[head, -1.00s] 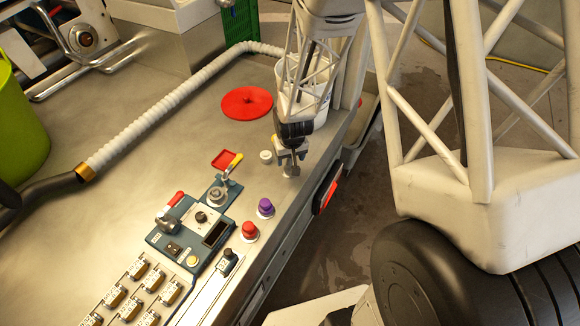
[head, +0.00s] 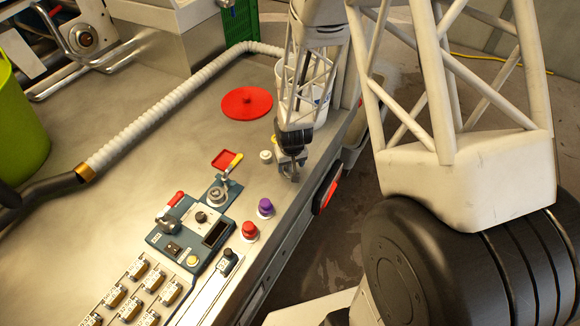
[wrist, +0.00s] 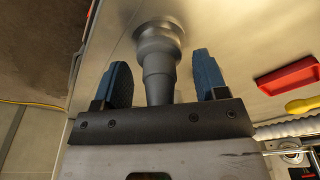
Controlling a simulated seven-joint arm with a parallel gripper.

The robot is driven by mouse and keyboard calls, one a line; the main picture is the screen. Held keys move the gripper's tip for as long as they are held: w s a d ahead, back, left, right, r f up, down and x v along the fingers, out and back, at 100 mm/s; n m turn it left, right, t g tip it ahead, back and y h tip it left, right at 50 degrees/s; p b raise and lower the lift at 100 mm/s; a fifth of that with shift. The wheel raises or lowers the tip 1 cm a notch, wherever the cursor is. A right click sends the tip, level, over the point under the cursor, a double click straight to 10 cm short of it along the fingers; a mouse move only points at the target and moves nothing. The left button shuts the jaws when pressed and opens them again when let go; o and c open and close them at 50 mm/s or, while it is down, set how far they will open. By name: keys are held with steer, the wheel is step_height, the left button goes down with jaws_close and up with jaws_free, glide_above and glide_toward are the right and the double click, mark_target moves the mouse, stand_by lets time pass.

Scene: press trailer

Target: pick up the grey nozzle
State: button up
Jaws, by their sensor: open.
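The grey nozzle (wrist: 158,50) stands on the metal worktop in the wrist view, with a wide flared end on the surface and a narrower stepped body. My gripper (wrist: 161,66) is open, with one blue finger on each side of the nozzle's body. Gaps show between the nozzle and both fingers. The nozzle's near end is hidden behind the dark gripper bar. In the head view my gripper (head: 291,170) is low near the worktop's right edge, and I cannot clearly separate the nozzle from it there.
A white knob (head: 266,156), purple button (head: 265,207) and red button (head: 249,229) are close. A red disc (head: 247,103) and white bucket (head: 318,98) stand behind. The worktop's left middle is clear.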

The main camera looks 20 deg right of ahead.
steer(key=c, duration=1)
steer(key=shift+c, duration=0.2)
steer(key=shift+r, duration=0.1)
jaws_close()
steer(key=shift+r, duration=0.75)
step_height(320, 180, up, 2)
steer(key=s+r, duration=0.1)
steer(key=s, duration=1.5)
steer(key=shift+r, duration=0.2)
